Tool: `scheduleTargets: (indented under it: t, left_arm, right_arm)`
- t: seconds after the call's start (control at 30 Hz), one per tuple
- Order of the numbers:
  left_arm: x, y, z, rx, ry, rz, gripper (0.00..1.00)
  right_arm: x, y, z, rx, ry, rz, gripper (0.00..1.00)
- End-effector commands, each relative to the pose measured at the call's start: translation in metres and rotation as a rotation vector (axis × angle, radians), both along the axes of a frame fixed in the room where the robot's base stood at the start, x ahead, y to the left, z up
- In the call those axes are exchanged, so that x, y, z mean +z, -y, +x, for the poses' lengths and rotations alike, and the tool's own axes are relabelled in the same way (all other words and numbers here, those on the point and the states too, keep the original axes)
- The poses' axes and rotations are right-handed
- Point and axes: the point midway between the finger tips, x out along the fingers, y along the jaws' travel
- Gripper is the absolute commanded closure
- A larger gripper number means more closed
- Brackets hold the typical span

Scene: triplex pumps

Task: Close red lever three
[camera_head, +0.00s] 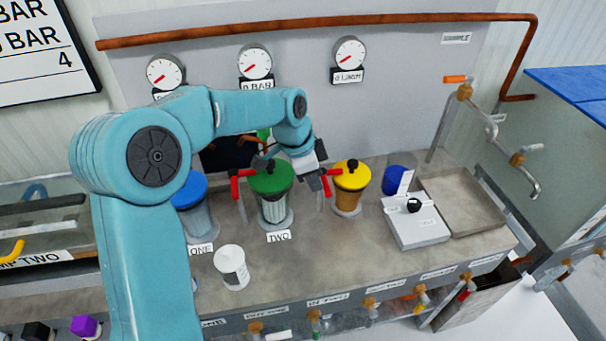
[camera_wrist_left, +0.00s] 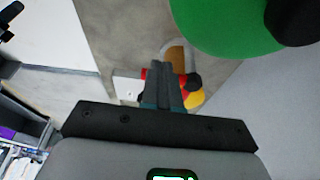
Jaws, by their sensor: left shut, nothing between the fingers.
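A red lever (camera_head: 327,182) stands just left of the yellow-lidded filter (camera_head: 352,178); no number on it is readable. Another red lever (camera_head: 238,183) stands left of the green-lidded filter (camera_head: 271,178). My left gripper (camera_head: 312,183) is shut and empty, pointing down between the green and yellow filters, close to the lever by the yellow one. In the left wrist view the shut fingers (camera_wrist_left: 165,88) overlap that lever, and bits of red (camera_wrist_left: 188,79) show around them. I cannot tell whether they touch it. My right gripper is not in view.
The green lid (camera_wrist_left: 222,22) is close beside the fingers in the wrist view. A blue-lidded filter (camera_head: 190,192) stands behind my arm. A white cup (camera_head: 231,268) is on the front bench. A white box with a black knob (camera_head: 414,222) and a sink tray (camera_head: 465,203) lie right.

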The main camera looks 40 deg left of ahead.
Motion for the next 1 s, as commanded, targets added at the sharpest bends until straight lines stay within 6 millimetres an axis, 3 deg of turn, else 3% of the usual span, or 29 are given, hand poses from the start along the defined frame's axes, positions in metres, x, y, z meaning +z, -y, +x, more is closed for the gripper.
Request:
scheduleTargets:
  t: [1.0]
  left_arm:
    - [-0.001,0.013,0.008,-0.002,-0.002,-0.002,1.00]
  right_arm:
    - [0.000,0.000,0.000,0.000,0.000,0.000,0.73]
